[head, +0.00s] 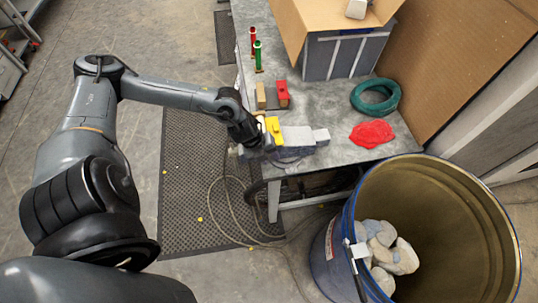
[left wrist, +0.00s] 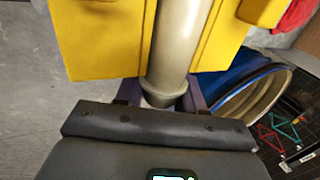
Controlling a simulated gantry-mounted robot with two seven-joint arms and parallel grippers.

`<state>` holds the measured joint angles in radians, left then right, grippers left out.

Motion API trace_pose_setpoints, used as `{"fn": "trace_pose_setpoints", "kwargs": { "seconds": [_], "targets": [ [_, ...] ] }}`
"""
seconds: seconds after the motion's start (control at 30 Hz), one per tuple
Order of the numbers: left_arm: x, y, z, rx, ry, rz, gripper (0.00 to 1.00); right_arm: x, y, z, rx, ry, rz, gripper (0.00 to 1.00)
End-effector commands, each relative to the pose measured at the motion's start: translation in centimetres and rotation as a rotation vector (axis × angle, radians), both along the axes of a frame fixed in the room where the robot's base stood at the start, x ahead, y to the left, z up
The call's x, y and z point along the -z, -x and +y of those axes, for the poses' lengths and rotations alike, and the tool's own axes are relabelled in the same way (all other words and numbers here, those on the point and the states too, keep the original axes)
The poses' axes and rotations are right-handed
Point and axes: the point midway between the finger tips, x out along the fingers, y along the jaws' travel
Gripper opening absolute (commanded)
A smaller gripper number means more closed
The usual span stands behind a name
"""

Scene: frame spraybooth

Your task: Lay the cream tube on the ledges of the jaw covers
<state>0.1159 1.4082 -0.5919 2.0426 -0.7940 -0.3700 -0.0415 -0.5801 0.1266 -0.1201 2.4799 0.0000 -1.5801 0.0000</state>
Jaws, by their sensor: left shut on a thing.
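The cream tube (left wrist: 172,45) runs up the middle of the left wrist view, its near end between the fingers of my left gripper (left wrist: 162,98). The gripper is shut on it. The yellow jaw covers (left wrist: 100,38) show on both sides of the tube in that view. Whether the tube touches their ledges I cannot tell. In the head view the yellow covers (head: 274,130) sit on the grey vise (head: 298,137) at the bench's near edge. My left gripper (head: 258,130) is at their left side; a small pale part of the tube (head: 261,121) shows there. My right gripper is not in view.
On the bench (head: 325,118) stand a red block (head: 283,94), a tan block (head: 261,96), a green hose coil (head: 375,97) and a red cloth (head: 371,133). A blue drum (head: 335,245) with pale lumps stands below right. A cardboard box (head: 330,22) is at the back.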

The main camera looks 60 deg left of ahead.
Motion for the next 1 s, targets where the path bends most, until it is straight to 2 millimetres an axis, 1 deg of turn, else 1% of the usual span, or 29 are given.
{"fn": "trace_pose_setpoints", "kwargs": {
  "seconds": [0.23, 0.27, 0.4, 0.43, 0.77, 0.87, 1.0],
  "targets": [
    [0.0, 0.0, 0.0, 0.000, -0.001, -0.001, 0.00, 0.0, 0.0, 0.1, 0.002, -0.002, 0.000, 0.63],
    [0.0, 0.0, 0.0, 0.000, -0.001, -0.001, 0.42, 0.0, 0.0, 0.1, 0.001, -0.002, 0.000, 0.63],
    [0.0, 0.0, 0.0, 0.000, 0.000, 0.000, 0.64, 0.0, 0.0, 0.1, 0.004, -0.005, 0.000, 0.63],
    [0.0, 0.0, 0.0, 0.000, 0.000, 0.000, 0.68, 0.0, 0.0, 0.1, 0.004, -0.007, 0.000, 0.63],
    [-0.1, 0.1, 0.1, 0.000, 0.000, 0.001, 0.68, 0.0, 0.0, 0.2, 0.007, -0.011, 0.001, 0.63],
    [-0.6, 0.2, 0.2, 0.001, -0.002, 0.000, 0.68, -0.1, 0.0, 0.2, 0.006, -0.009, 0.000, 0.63],
    [-1.9, 0.7, 0.4, 0.001, -0.005, -0.001, 0.68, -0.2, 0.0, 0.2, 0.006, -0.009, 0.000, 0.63]
  ]
}}
